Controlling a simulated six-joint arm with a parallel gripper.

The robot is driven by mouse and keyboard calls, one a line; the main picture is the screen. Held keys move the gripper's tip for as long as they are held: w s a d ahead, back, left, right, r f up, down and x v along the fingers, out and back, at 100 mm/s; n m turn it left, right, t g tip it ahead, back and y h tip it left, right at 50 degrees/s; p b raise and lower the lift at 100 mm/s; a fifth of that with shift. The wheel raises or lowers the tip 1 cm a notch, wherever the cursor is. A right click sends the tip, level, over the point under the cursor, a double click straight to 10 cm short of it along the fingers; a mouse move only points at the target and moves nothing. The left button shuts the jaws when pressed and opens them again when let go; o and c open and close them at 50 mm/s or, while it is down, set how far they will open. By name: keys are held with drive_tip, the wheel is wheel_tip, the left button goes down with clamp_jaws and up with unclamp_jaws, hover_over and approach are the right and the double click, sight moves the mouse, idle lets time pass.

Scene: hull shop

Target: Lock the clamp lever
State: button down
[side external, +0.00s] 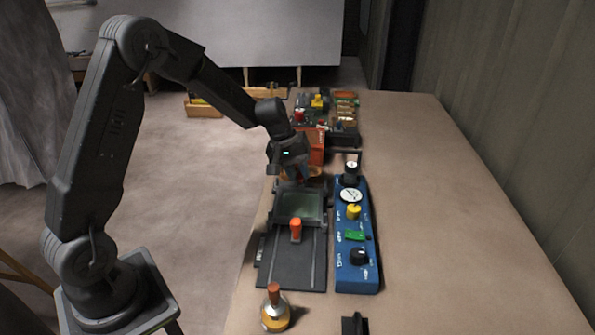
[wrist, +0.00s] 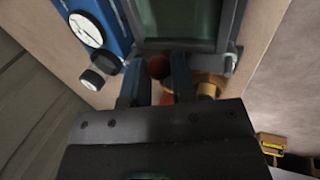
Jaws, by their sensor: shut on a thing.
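The clamp lever shows as a dark red round knob (wrist: 158,67) between my fingers in the wrist view. My gripper (wrist: 157,88) is shut on it, one finger on each side. In the side view my gripper (side external: 299,178) points down at the far end of a dark grey fixture (side external: 290,262) with a framed greenish window (side external: 299,204). The lever's lower part is hidden behind my fingers and wrist, so its angle cannot be told. An upright orange handle (side external: 296,229) stands on the fixture in front of the window.
A blue panel (side external: 358,275) with a dial (side external: 350,196), a yellow knob (side external: 354,212) and a black knob (side external: 360,256) lies close to the right. An orange box (side external: 316,150) and parts trays stand behind. A wooden-handled tool (side external: 275,310) stands in front. The bench's right side is clear.

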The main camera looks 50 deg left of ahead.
drive_tip(key=c, duration=1)
unclamp_jaws()
drive_tip(key=shift+o, duration=0.2)
drive_tip(key=v, duration=1.3)
drive_tip(key=shift+r, duration=0.4)
drive_tip(key=shift+s+a, duration=0.1)
drive_tip(key=s+d+r+m+y, duration=0.1)
drive_tip(key=s+d+r+m, duration=0.35)
drive_tip(key=s+d, duration=0.45)
drive_tip(key=s+d+m+t+y, duration=0.1)
drive_tip(key=s+m, duration=0.1)
drive_tip(key=s, duration=0.5)
drive_tip(key=s+d+m+t, duration=0.1)
drive_tip(key=s+d+m, duration=0.1)
drive_tip(key=s, duration=0.6)
drive_tip(key=shift+d+f+t+y, duration=0.2)
drive_tip(key=shift+d+t+y, duration=0.05)
drive_tip(key=shift+t+y, duration=0.15)
